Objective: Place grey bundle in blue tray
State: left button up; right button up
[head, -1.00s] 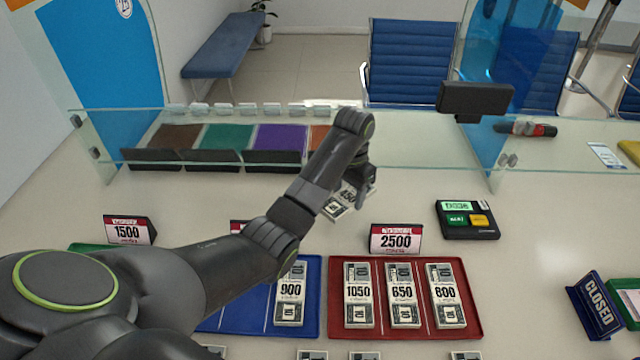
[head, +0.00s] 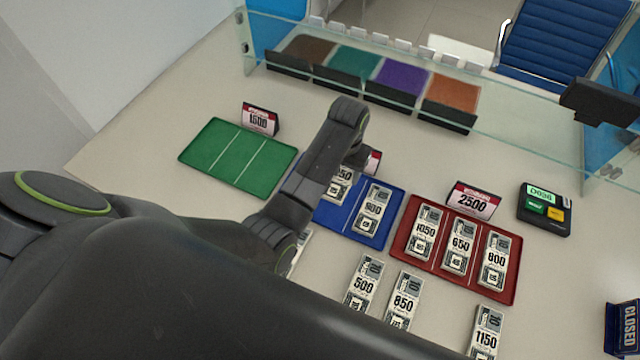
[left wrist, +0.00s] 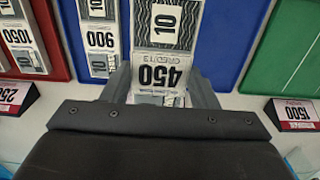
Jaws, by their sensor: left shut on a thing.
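My left gripper (head: 354,158) is shut on the grey bundle (head: 341,184), whose label reads 450 in the left wrist view (left wrist: 160,76). The gripper's two fingers (left wrist: 163,92) flank the bundle there. The bundle is at the left part of the blue tray (head: 331,217); whether it touches the tray floor I cannot tell. The blue tray (left wrist: 229,40) also shows behind the bundle in the left wrist view. A 900 bundle (head: 372,211) lies in the tray's right part. My arm hides the tray's left end. My right gripper is not in view.
A red tray (head: 412,225) with three bundles stands right of the blue tray. An empty green tray (head: 218,154) lies to the left. Loose bundles, including 500 (head: 364,284) and 850 (head: 404,302), lie in front. A 2500 sign (head: 472,201) stands behind the red tray.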

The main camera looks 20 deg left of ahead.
aim_at(341, 182)
pick_arm(q)
notch_tip(341, 182, down, 5)
jog(key=shift+f, duration=2.5)
jog(key=shift+f, duration=0.1)
jog(key=o, duration=1.1)
jog(key=shift+r+p, duration=0.3)
jog(key=shift+r, duration=0.35)
notch_tip(341, 182, up, 11)
jog(key=shift+s+f, duration=0.1)
jog(key=shift+s, duration=0.05)
